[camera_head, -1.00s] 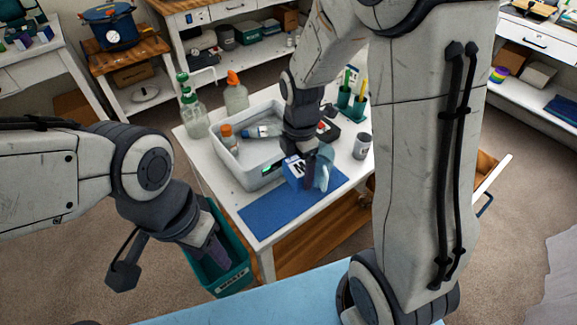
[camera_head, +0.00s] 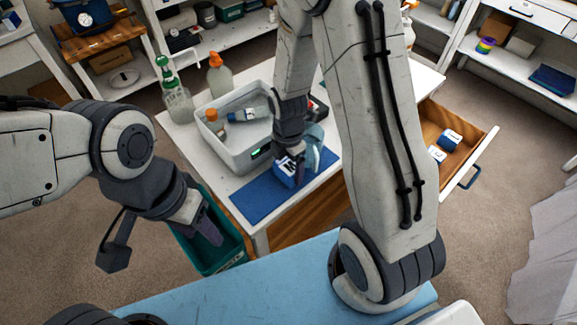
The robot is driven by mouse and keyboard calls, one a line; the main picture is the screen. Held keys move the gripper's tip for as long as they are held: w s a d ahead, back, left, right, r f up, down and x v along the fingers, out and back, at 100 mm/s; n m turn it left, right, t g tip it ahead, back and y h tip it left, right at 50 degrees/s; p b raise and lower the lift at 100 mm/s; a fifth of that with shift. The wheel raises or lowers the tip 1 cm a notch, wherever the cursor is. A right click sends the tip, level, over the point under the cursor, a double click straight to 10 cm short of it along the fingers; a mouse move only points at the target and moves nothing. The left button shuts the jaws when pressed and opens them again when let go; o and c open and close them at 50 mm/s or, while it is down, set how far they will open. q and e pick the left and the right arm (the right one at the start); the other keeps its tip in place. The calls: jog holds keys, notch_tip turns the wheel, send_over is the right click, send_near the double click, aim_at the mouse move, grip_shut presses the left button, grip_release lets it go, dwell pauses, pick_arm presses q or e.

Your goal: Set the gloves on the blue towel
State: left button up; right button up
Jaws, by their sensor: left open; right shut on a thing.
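The gloves (camera_head: 284,174) are a small blue and white pack marked M, with a light blue part at its right. My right gripper (camera_head: 298,156) points down at them and is shut on them. They are over the back part of the blue towel (camera_head: 255,203), which lies flat at the table's front edge. I cannot tell whether they touch it. My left gripper (camera_head: 208,228) is open and empty over the teal bin, left of the table.
A grey-white tub (camera_head: 236,158) with bottles in it stands behind the towel. Spray bottles (camera_head: 176,100) stand at the table's left. An open drawer (camera_head: 468,152) with blue and white packs juts out at right. A teal bin (camera_head: 232,258) stands below.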

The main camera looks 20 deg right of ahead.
jog(key=shift+f, duration=0.15)
jog(key=o, duration=1.1)
